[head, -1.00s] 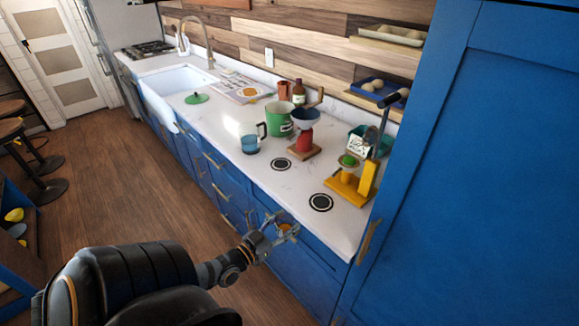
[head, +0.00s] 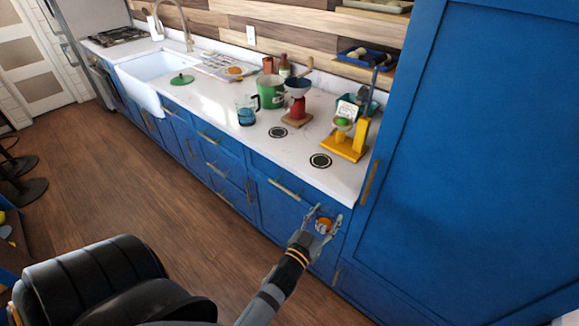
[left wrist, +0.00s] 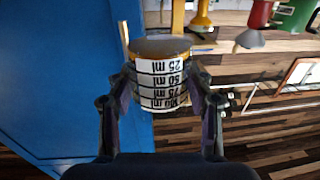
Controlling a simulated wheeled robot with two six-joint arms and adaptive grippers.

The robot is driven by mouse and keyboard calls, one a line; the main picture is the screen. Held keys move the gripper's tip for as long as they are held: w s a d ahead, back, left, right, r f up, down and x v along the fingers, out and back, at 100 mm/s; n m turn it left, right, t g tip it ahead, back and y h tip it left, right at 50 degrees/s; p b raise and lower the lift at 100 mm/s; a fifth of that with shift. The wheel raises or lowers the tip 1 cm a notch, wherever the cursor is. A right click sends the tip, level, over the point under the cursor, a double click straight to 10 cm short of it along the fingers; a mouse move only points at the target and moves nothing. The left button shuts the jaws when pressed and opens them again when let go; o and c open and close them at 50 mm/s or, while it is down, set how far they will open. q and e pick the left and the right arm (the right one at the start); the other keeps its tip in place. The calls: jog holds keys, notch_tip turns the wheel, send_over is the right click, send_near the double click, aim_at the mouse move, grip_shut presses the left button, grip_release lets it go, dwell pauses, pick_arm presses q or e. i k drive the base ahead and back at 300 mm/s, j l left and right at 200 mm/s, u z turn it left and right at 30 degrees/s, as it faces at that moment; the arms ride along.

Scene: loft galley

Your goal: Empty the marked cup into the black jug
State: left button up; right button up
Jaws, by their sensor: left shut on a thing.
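My left gripper (head: 322,218) is shut on the marked cup (head: 324,226), a small orange cup, in front of the blue drawers and below the counter edge. In the left wrist view the cup (left wrist: 160,82) sits between both fingers, with a white scale in ml whose lettering reads upside down; I cannot tell what it contains. No plainly black jug shows. A see-through blue jug (head: 246,112) with a dark handle stands on the counter, apart from the gripper. My right gripper is not in view.
A tall blue cabinet (head: 465,170) stands close on the right.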

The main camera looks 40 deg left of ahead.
aim_at(250, 109)
jog(key=i+u, duration=0.15)
jog(key=u, duration=1)
jog(key=i+l, duration=0.3)
jog(key=i+j, duration=0.2)
jog(key=i+j+z, duration=0.1)
jog(key=j, duration=0.35)
jog(key=i+j, duration=0.4)
jog(key=j, duration=0.25)
jog(key=i+j+z, duration=0.1)
jog(key=j, duration=0.25)
jog(key=i, duration=0.1)
